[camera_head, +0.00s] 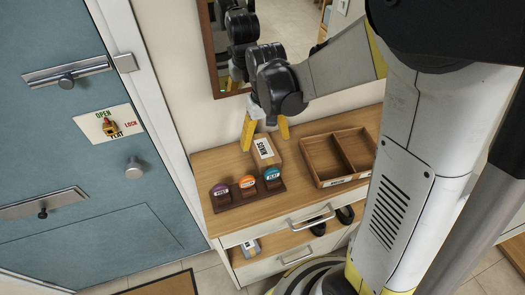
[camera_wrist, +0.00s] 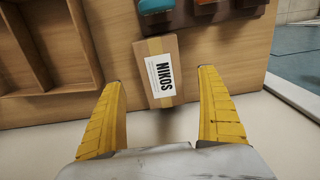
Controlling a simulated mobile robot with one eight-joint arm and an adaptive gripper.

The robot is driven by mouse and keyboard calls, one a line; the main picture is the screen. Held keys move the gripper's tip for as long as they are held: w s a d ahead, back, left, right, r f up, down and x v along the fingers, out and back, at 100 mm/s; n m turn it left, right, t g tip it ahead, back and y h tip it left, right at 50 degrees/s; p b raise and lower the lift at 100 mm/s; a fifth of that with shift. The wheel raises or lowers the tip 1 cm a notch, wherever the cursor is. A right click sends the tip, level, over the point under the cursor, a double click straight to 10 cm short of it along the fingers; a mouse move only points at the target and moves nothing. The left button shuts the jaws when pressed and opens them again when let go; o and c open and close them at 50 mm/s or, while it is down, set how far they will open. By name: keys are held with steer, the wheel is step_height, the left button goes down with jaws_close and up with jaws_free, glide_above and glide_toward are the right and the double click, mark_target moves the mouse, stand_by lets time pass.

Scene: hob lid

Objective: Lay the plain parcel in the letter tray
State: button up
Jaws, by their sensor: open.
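A small brown cardboard parcel (camera_head: 264,149) lies on the wooden cabinet top, below my gripper (camera_head: 266,137). It carries a white label reading NIKOS and a tape strip; no unlabelled parcel shows. In the wrist view the parcel (camera_wrist: 145,66) lies between and beyond the yellow fingertips. My gripper (camera_wrist: 160,85) is open and empty, and a gap shows on both sides of the parcel. A wooden tray with two compartments (camera_head: 318,180) stands to the right of the parcel; it shows at the left in the wrist view (camera_wrist: 88,50). Its visible compartments look empty.
A dark wooden rack (camera_head: 238,198) with purple, orange and teal round-topped pieces stands in front of the parcel. A framed mirror (camera_head: 210,60) hangs on the wall behind. A blue door (camera_head: 75,170) is at the left. Dark shoes (camera_head: 345,214) and a small box (camera_head: 251,247) sit below the top.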

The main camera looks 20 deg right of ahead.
mark_target(265, 150)
step_height(265, 150, down, 5)
steer(key=shift+f+b, duration=0.1)
steer(key=shift+b, duration=0.8)
steer(key=c, duration=1.4)
steer(key=shift+c, duration=0.2)
